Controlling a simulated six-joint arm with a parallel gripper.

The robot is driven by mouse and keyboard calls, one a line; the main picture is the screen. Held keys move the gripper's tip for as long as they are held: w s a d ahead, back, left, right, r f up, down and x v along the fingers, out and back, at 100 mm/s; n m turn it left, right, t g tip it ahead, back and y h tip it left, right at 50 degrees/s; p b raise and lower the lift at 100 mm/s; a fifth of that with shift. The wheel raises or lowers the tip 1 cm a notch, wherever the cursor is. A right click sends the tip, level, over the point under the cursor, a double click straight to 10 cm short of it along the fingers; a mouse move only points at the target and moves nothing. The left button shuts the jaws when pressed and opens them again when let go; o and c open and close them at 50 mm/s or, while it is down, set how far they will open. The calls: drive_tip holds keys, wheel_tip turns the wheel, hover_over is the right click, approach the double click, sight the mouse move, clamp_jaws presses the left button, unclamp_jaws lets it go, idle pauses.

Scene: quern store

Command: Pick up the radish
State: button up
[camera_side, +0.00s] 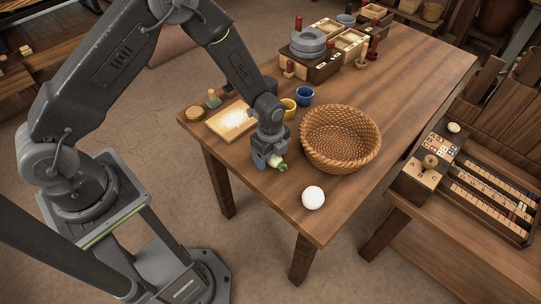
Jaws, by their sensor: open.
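The radish (279,164), a small white body with a green end, lies at the near left edge of the wooden table (374,143). My gripper (268,162) is low over the table at the radish, with its jaws open. The gripper hides part of the radish, and I cannot tell whether the jaws touch it.
A wicker basket (340,128) stands close to the right of my gripper. A white ball (313,197) lies in front of it. A yellow cup (289,108), a blue cup (304,95) and a board (231,121) stand behind. The table's right side is clear.

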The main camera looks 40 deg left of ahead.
drive_tip(key=shift+f, duration=0.2)
drive_tip(key=c, duration=1)
